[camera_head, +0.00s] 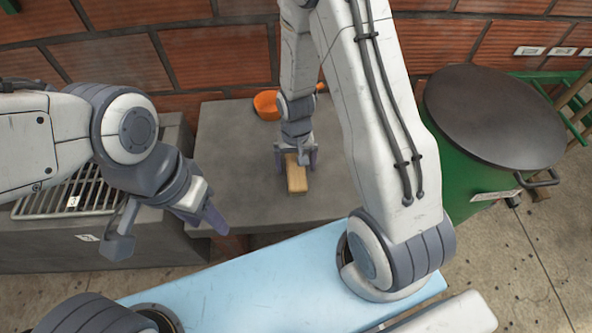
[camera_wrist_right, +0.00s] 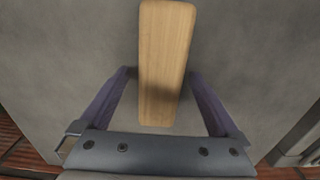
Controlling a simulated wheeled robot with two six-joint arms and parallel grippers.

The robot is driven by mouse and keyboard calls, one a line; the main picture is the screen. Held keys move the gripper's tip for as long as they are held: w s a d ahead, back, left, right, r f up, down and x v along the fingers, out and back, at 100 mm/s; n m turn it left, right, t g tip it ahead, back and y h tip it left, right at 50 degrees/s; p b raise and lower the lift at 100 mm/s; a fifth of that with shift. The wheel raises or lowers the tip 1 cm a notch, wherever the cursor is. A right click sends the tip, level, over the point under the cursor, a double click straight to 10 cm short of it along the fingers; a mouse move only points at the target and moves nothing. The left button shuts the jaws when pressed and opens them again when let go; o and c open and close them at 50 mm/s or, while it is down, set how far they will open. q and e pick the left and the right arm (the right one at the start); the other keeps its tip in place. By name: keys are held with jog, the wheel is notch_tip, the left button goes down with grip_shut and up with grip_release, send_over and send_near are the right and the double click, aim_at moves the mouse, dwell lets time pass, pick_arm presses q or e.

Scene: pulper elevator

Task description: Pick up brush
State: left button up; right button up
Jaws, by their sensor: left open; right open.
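The brush (camera_head: 296,178) shows as a tan wooden block lying on the grey counter. In the right wrist view its wooden top (camera_wrist_right: 163,60) runs lengthwise up the picture, and its near end lies between the fingers. My right gripper (camera_head: 296,160) is open above the brush, with one finger on each side of it. In the right wrist view a gap shows between the brush and each finger of the right gripper (camera_wrist_right: 160,88). My left gripper (camera_head: 165,232) is open and empty, left of the counter's front edge. The brush's underside is hidden.
The grey counter (camera_head: 228,150) is clear around the brush. An orange bowl (camera_head: 266,105) stands at its back, partly behind my right arm. A metal grate (camera_head: 50,204) is at the left. A green bin with a dark lid (camera_head: 495,115) stands at the right. A brick wall (camera_head: 225,58) closes the back.

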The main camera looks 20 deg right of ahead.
aim_at(296, 164)
grip_shut()
jog(key=shift+r, duration=0.15)
notch_tip(296, 164, up, 4)
jog(key=shift+p, duration=1)
jog(key=s+d+r+p, duration=0.2)
jog(key=s+p, duration=0.3)
jog(key=p, duration=0.3)
jog(key=s+d+r+p, duration=0.3)
jog(key=s+r+p, duration=0.1)
jog(key=p, duration=0.5)
jog(key=shift+s+r, duration=0.4)
jog(key=shift+s, duration=0.4)
